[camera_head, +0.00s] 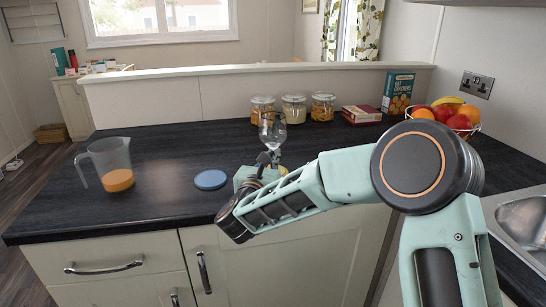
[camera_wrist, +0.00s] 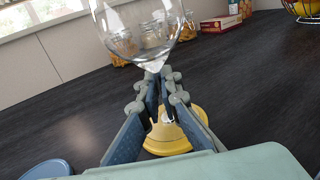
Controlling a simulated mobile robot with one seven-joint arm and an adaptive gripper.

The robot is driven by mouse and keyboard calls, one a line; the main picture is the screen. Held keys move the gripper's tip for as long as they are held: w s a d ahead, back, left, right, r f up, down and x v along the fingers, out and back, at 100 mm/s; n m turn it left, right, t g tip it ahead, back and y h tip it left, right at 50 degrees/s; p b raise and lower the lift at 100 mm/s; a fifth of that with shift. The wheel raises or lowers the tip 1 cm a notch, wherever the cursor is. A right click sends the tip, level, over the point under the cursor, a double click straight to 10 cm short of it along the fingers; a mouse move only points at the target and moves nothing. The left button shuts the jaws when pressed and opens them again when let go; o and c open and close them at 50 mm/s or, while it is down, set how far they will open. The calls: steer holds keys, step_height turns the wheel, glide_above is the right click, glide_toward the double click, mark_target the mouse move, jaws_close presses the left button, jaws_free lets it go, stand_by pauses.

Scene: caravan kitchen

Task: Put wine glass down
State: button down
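The clear wine glass (camera_head: 272,130) is upright over the dark worktop, near its middle. Its bowl (camera_wrist: 140,30) fills the top of the wrist view. My gripper (camera_head: 268,160) is at its stem, below the bowl. In the wrist view the fingertips (camera_wrist: 158,80) close in on the stem from both sides. A yellow disc (camera_wrist: 183,140) lies below and behind the fingers, partly hidden by them; it also shows beside the gripper in the head view (camera_head: 283,170). I cannot tell whether the glass's foot touches it.
A blue round coaster (camera_head: 210,179) lies left of my gripper. A measuring jug (camera_head: 110,160) with orange liquid stands further left. Several jars (camera_head: 293,108), a red box (camera_head: 361,114), a cracker box (camera_head: 398,92) and a fruit basket (camera_head: 455,115) stand behind. A sink (camera_head: 524,220) is at right.

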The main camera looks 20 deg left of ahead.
steer(key=c, duration=2.2)
jaws_free()
steer(key=shift+f, duration=0.1)
steer(key=shift+o, duration=0.2)
steer(key=s, duration=0.8)
steer(key=s+d, duration=0.1)
steer(key=s, duration=0.3)
